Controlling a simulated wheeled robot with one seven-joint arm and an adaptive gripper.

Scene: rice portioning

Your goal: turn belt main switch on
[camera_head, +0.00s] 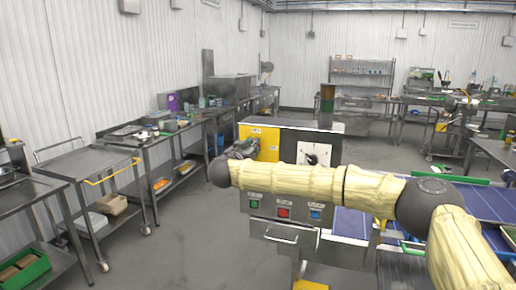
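The belt's control cabinet (330,134) stands in the middle, with a black rotary knob on a white square plate (313,155) on its front. I cannot read the label to tell whether this is the main switch. A yellow side panel (268,141) is at its left. My yellow-sleeved arm crosses in front of the cabinet.
A blue conveyor belt (352,223) runs off to the right, partly behind my arm. A steel cart (90,166) and long benches line the left wall. Shelving (362,76) stands at the back. The grey floor (190,240) left of the cabinet is clear.

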